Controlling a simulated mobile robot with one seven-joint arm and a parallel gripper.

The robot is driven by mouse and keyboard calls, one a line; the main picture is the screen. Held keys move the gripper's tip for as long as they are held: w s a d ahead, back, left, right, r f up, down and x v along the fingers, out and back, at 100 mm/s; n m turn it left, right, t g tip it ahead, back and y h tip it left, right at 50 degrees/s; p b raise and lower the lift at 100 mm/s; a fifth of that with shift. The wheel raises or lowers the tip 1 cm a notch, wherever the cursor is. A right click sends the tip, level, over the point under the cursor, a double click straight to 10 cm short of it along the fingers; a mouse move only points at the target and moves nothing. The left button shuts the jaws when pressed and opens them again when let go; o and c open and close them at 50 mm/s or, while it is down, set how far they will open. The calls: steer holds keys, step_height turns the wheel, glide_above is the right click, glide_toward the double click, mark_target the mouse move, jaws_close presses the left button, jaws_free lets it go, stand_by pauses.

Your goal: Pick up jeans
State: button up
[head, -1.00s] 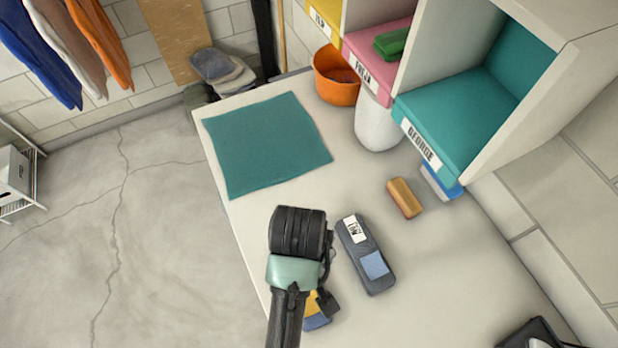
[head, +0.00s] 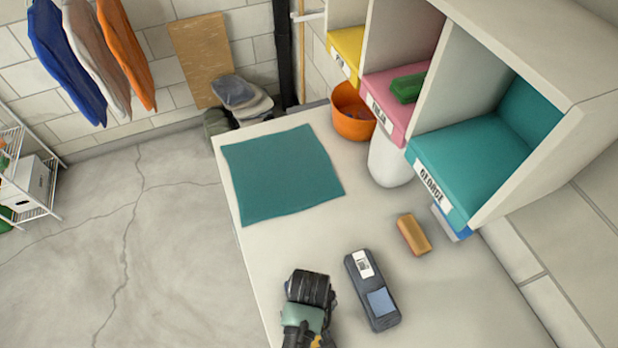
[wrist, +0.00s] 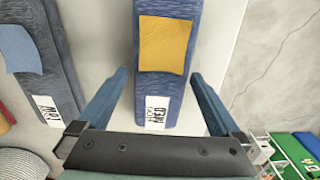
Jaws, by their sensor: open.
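Folded blue denim jeans (wrist: 166,90) with a yellow patch and a white label lie lengthwise in the wrist view. My gripper (wrist: 160,76) is open, with one finger on each side of their labelled end; whether the fingers touch them I cannot tell. A second, darker folded denim piece (wrist: 42,70) with a light blue patch and a white label lies to the left. It also shows in the head view (head: 368,268) on the white tabletop, right of my gripper (head: 309,288). My arm mostly hides the yellow-patched jeans in the head view.
A teal cloth (head: 280,178) lies flat on the white tabletop (head: 330,225). A tan block (head: 413,234) lies near the cubby shelf (head: 560,125). An orange bowl (head: 352,120) and a white container (head: 388,165) stand at the back. Floor is open to the left.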

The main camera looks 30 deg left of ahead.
steer(key=shift+f, duration=0.6)
steer(key=c, duration=1.5)
jaws_close()
steer(key=shift+r, duration=0.15)
